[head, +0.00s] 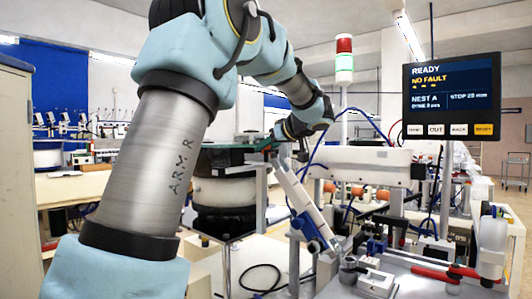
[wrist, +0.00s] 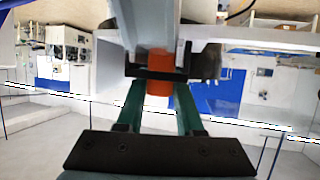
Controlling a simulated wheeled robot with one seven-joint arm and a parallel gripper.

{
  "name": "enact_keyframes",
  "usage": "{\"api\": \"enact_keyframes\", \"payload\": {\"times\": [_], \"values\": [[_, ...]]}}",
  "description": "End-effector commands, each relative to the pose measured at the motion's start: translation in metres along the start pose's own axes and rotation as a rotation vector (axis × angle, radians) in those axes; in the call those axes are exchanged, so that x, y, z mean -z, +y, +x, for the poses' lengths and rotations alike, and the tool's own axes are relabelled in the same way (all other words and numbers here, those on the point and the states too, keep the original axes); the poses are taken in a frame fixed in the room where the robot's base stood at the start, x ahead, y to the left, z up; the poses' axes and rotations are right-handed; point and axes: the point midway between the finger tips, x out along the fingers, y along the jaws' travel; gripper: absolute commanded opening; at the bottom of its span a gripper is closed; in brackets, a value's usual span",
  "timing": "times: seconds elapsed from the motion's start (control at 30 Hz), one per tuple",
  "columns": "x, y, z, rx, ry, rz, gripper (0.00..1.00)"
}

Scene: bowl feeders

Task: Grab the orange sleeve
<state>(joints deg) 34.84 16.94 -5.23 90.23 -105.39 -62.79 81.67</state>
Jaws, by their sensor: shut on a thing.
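The orange sleeve (wrist: 160,62) shows in the middle of the wrist view, upright between the two green fingers of my gripper (wrist: 159,84). My gripper is shut on it. A dark bracket crosses in front of the middle of the sleeve, and a pale grey channel (wrist: 152,22) lies just above it. In the head view my gripper (head: 268,143) is at the upper end of the sloping pale chute, beside the bowl feeder. The held sleeve cannot be made out there.
The bowl feeder (head: 225,188) stands left of the chute (head: 305,205). Several orange pieces (head: 357,191) sit on the machine behind. A metal plate (head: 415,281) with a red-handled clamp (head: 436,274) lies front right. A screen (head: 452,98) reads READY, NO FAULT.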

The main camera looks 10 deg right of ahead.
Motion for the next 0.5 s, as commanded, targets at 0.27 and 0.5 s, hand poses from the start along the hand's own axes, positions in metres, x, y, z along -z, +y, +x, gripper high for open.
{"api": "enact_keyframes", "payload": {"times": [0.27, 0.5], "values": [[0.0001, 0.0, -0.0001, 0.0, 0.0, 0.0, 0.0], [0.0017, 0.0, -0.0007, 0.0, 0.0, -0.001, 0.0]]}}
